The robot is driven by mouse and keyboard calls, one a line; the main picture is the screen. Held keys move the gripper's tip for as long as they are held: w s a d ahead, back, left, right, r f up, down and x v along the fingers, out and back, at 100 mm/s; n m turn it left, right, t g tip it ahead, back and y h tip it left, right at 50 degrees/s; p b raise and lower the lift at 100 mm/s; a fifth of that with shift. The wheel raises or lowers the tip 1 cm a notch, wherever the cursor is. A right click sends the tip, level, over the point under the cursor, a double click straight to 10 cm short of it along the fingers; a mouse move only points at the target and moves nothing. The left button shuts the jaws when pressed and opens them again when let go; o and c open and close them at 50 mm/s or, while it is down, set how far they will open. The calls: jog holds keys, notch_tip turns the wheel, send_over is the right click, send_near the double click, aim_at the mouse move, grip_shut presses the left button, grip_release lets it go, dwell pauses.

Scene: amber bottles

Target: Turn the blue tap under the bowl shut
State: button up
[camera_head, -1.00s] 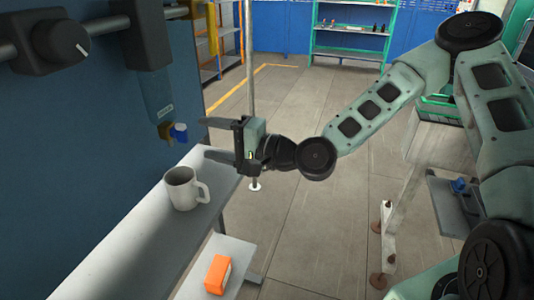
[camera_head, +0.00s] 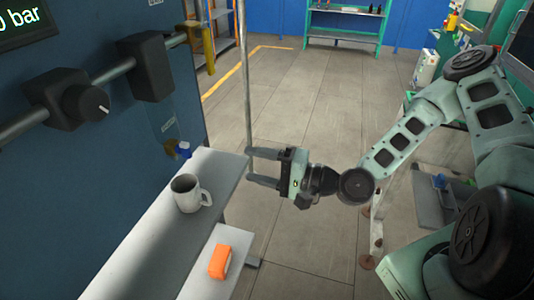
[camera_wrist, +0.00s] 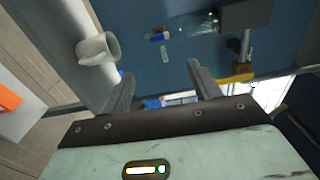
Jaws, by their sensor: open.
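The blue tap (camera_head: 184,149) sits at the lower end of a clear bowl (camera_head: 164,118) on the blue wall panel, just above the white shelf's far end. In the wrist view the blue tap (camera_wrist: 159,36) shows ahead of the fingers, beside the narrow end of the bowl (camera_wrist: 190,24). My gripper (camera_head: 248,166) is open and empty, to the right of the tap and apart from it. Its two spread fingers (camera_wrist: 160,72) point toward the panel in the wrist view. I cannot tell the tap's exact turn.
A white mug (camera_head: 188,194) stands on the white shelf (camera_head: 150,238), close to the tap. An orange box (camera_head: 219,262) lies on a lower shelf. Above the bowl are a black housing (camera_head: 147,66), a black knob (camera_head: 92,103) and a yellow part (camera_head: 200,42).

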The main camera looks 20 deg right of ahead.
jog(key=shift+p+v, duration=0.65)
jog(key=shift+v, duration=0.25)
jog(key=shift+s+f, duration=0.1)
jog(key=s+f+n+g+h+b, duration=0.7)
jog(key=f+n+g+h, duration=0.3)
jog(key=f, duration=0.3)
jog(key=s+a+r+n+g+h+b, duration=0.1)
jog(key=s+a+r+n+h+b, duration=0.1)
jog(key=s+r+n+b, duration=0.3)
jog(key=s+r+h+b, duration=0.1)
jog(key=s+r+b, duration=0.1)
jog(key=s+r, duration=0.2)
jog(key=shift+s+r+n+h, duration=0.3)
jog(key=shift+s+r, duration=0.1)
jog(key=shift+s, duration=0.9)
